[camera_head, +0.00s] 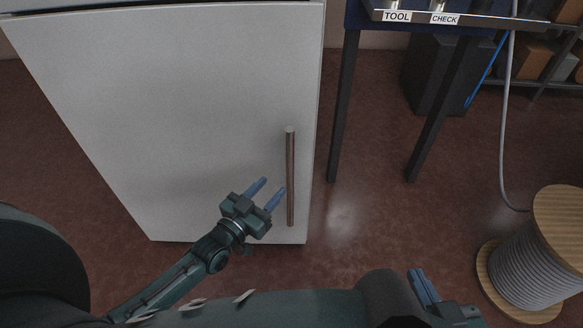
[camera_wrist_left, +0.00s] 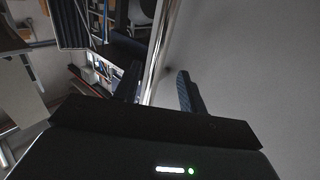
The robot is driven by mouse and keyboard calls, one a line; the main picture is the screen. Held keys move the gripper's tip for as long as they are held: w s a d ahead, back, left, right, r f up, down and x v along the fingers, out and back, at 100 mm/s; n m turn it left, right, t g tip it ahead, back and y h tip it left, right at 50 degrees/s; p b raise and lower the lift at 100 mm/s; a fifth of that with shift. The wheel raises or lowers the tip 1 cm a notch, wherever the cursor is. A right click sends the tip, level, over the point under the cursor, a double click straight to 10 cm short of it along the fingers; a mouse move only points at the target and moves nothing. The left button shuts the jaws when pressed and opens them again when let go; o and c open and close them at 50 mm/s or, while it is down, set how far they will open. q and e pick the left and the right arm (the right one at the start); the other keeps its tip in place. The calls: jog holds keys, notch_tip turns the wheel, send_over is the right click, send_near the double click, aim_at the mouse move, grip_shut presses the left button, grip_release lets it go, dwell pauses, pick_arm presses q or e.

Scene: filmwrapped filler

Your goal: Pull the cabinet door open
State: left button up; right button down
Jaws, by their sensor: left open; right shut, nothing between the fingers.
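The white cabinet door (camera_head: 180,110) fills the left half of the head view and looks shut. Its vertical bar handle (camera_head: 290,165) is near the door's right edge. My left gripper (camera_head: 272,190) is open in front of the door, just left of the handle's lower part in the head view. In the left wrist view the handle (camera_wrist_left: 158,50) runs between the two open fingers (camera_wrist_left: 158,88), with the pale door (camera_wrist_left: 255,80) on the right. I cannot tell whether a finger touches it. My right gripper (camera_head: 430,290) is shut and empty at the bottom of the head view.
A dark-legged table (camera_head: 345,100) with "TOOL" and "CHECK" labels stands right of the cabinet. A cable reel (camera_head: 535,260) stands at the lower right, with a grey cable (camera_head: 504,130) above it. The brown floor (camera_head: 370,220) between cabinet and reel is clear.

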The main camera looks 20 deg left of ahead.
aim_at(287, 171)
pick_arm(q)
jog(key=b+x, duration=0.1)
jog(key=x, duration=0.8)
jog(key=shift+w+b, duration=0.1)
jog(key=shift+b, duration=0.3)
pick_arm(e)
jog(key=shift+w+a+f+n+g, duration=0.1)
jog(key=shift+a+f+n+g, duration=0.1)
jog(key=shift+f, duration=0.45)
jog(key=shift+w+a+f+n+g, duration=0.1)
jog(key=shift+a+f+n, duration=0.1)
jog(key=shift+f, duration=0.4)
pick_arm(q)
jog(key=shift+c, duration=0.3)
grip_shut()
